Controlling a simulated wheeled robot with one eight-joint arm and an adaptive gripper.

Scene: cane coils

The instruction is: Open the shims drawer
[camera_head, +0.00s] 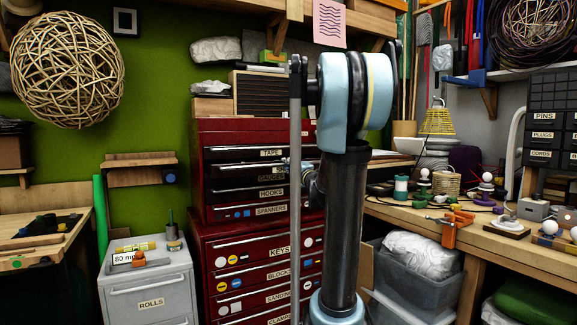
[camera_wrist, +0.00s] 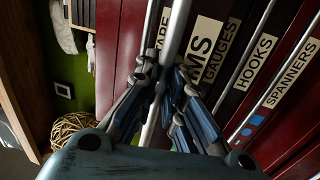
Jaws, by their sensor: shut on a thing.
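The shims drawer is in the upper red tool chest, between the tape and gauges drawers. Its label (camera_wrist: 204,42) shows only "MS" in the wrist view, and only "SH" beside my arm in the head view. It looks larger and nearer than its neighbours, so the drawer seems to stand out somewhat; how far I cannot tell. My gripper (camera_wrist: 163,82) is shut on the metal bar handle (camera_wrist: 177,32) of this drawer. In the head view my arm mostly hides the gripper and the drawer's right part.
The gauges (camera_wrist: 223,52), hooks (camera_wrist: 256,62) and spanners (camera_wrist: 292,73) drawers look closed. The lower red chest (camera_head: 216,252) stands below. A grey rolls cabinet (camera_head: 150,288) is at left, a cluttered workbench (camera_head: 440,213) at right. A woven cane ball (camera_head: 68,70) hangs upper left.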

